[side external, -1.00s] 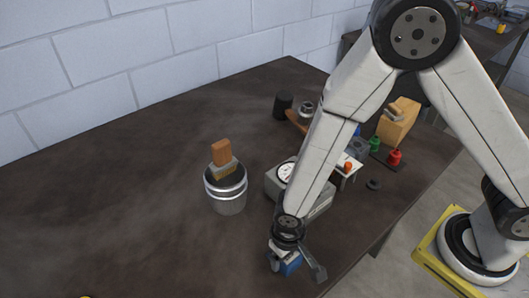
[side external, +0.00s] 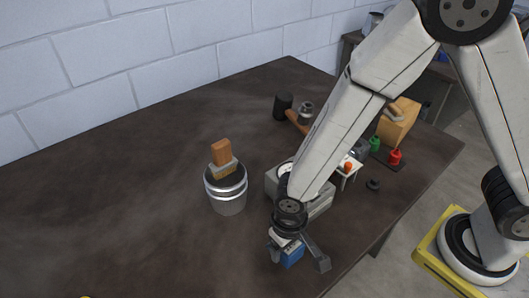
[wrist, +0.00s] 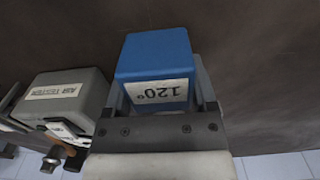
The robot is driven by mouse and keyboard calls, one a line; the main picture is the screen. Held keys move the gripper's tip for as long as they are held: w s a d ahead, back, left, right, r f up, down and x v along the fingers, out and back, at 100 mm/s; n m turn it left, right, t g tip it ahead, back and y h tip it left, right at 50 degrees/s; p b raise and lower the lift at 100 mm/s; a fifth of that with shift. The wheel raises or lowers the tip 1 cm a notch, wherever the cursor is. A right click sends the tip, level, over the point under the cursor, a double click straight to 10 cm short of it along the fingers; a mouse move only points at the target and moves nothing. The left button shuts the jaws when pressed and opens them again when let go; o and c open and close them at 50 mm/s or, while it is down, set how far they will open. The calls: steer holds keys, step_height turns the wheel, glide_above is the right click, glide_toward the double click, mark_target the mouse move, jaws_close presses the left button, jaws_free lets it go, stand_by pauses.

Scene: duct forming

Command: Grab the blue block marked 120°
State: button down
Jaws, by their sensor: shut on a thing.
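The blue block (side external: 291,255) with a white label is at my gripper (side external: 298,259), near the table's front edge in the side view. In the wrist view the blue block (wrist: 153,52) shows its "120°" label upside down. It sits between the two fingers of my gripper (wrist: 160,85), which is shut on it. The finger contact is partly hidden by the block. I cannot tell for sure how far the block is above the table.
A grey box labelled "AIR TESTER" (wrist: 68,92) stands just left of the block in the wrist view. A red item (side external: 395,157) is at the right. The table's left side is clear.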

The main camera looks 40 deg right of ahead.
steer(key=shift+r, duration=2.9)
steer(key=shift+a, duration=0.1)
